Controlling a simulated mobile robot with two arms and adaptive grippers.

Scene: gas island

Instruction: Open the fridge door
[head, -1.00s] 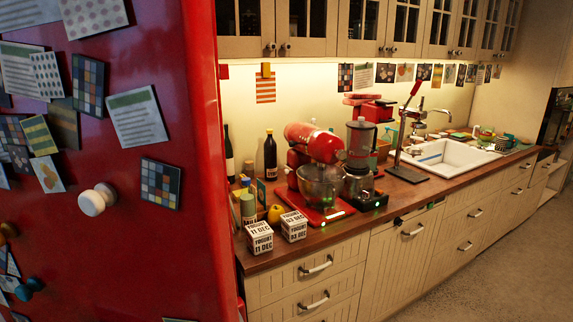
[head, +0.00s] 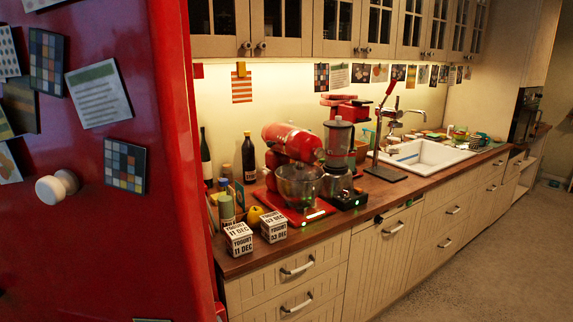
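The red fridge (head: 110,225) fills the left side of the head view, close to me. Its front is covered with paper notes and magnets, and a round white knob (head: 57,186) sticks out from it. I cannot tell whether this knob is a handle or a magnet. No gap shows along the fridge's visible right edge, and the rest of the door lies outside the picture. Neither of my grippers is in view.
A wooden counter (head: 235,262) runs from the fridge to the back right. Yogurt boxes (head: 239,239), a red stand mixer (head: 290,140), a blender (head: 338,150) and a sink (head: 425,157) are on it. The floor (head: 490,265) at right is clear.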

